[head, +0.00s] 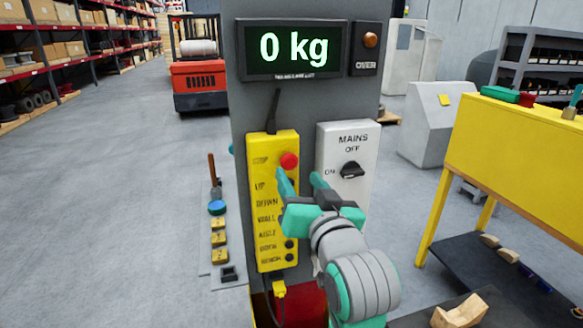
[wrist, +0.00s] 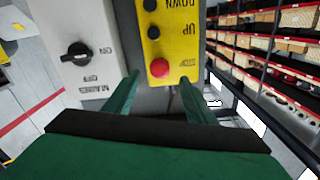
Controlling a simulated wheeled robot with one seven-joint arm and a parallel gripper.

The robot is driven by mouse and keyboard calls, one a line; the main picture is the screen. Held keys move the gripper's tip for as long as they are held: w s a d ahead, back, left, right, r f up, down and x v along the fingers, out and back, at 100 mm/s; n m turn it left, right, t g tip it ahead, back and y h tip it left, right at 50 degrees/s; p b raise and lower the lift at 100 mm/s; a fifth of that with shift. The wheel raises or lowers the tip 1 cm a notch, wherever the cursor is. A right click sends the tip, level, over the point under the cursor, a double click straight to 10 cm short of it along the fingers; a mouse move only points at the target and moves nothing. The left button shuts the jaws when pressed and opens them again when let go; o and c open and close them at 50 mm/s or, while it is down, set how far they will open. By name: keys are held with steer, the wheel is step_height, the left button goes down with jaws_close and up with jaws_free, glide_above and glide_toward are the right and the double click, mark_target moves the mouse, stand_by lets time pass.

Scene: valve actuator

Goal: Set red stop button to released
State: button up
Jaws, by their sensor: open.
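The red stop button (head: 289,160) sits at the top of a yellow control box (head: 264,203), beside the word STOP. In the wrist view the red stop button (wrist: 160,68) appears upside down on the yellow box, between my two green fingers and beyond their tips. My gripper (head: 299,180) is open and empty, with its fingertips just below and right of the button in the head view. It also shows in the wrist view (wrist: 158,78). I cannot tell whether the button is pressed in or released.
A grey mains switch box (head: 342,135) with a black knob (head: 352,170) is right beside the yellow box. Both are on a grey column (head: 300,100) with a 0 kg display (head: 292,48). A yellow table (head: 515,155) stands at right. Floor at left is open.

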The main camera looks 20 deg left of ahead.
mark_target(290, 164)
steer(key=shift+x, duration=3.05)
